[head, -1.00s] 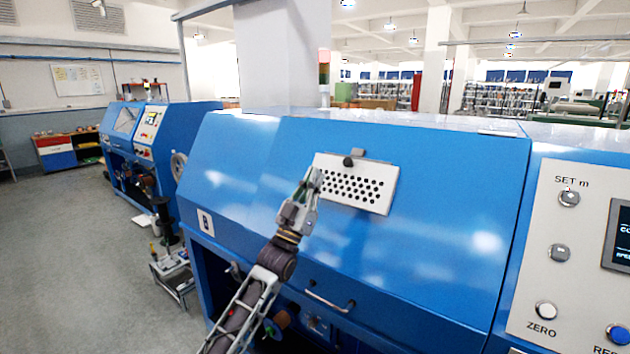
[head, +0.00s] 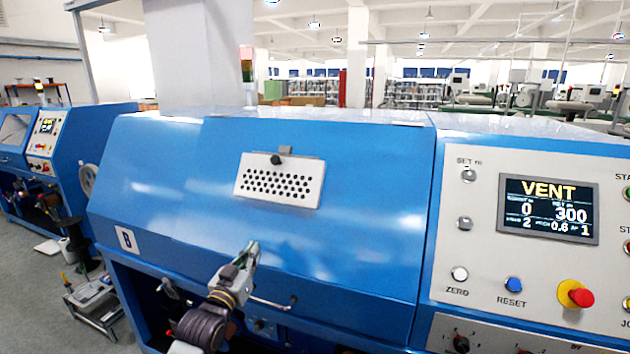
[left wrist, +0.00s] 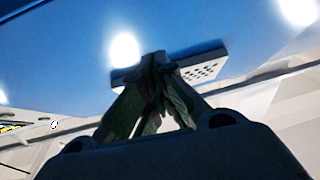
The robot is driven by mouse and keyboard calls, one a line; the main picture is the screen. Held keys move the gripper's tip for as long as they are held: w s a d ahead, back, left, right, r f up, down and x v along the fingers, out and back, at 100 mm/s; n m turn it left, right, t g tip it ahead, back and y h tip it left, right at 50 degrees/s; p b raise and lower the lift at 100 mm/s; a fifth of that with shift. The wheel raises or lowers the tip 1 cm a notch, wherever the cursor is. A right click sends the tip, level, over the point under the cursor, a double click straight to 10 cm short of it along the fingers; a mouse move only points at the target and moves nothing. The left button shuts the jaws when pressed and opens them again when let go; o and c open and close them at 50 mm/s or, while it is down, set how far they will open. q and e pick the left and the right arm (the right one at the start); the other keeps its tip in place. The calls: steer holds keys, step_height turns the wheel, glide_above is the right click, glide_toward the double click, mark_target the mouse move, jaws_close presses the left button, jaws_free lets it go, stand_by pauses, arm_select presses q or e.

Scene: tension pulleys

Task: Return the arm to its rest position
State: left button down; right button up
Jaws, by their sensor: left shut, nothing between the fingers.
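My left gripper (head: 248,251) is in front of the lower part of the big blue machine cover (head: 340,215) in the head view. It is below the white perforated vent plate (head: 279,183) and appears apart from it. The gripper is shut and empty. In the left wrist view its fingers (left wrist: 158,58) come together at the tips, with the vent plate (left wrist: 205,68) behind them. A dark knob (head: 277,160) sits at the top of the plate. My right gripper is not in view.
A control panel (head: 480,255) is at the right, with a display (head: 548,210) reading VENT, 0 and 300, and a red emergency button (head: 580,297). A handle (head: 272,303) runs along the cover's lower edge. A second blue machine (head: 85,150) and a small cart (head: 95,305) stand at the left.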

arm_select(q)
steer(key=s+a+f+g+y, duration=0.1)
steer(key=s+f+g, duration=0.4)
steer(key=f, duration=0.4)
steer(key=s+a+f+g+y, duration=0.1)
steer(key=s+f+g+y, duration=0.1)
steer(key=s+f, duration=0.6)
steer(key=s+a+f+g+y, duration=0.15)
steer(key=s+f+g, duration=0.25)
steer(key=s, duration=0.7)
steer(key=s+a+f+g, duration=0.2)
steer(key=s+f+g, duration=0.25)
steer(key=s, duration=0.55)
step_height(320, 180, down, 32)
steer(key=s+f, duration=0.1)
steer(key=s, duration=0.1)
steer(key=s+a+f+g, duration=0.1)
steer(key=s+a+f, duration=0.1)
steer(key=s+f, duration=0.8)
steer(key=s+a+f+g, duration=0.1)
steer(key=s+a+f, duration=0.1)
steer(key=s+f, duration=0.8)
steer(key=s, duration=0.2)
steer(key=shift+s, duration=0.4)
steer(key=shift+y, duration=0.25)
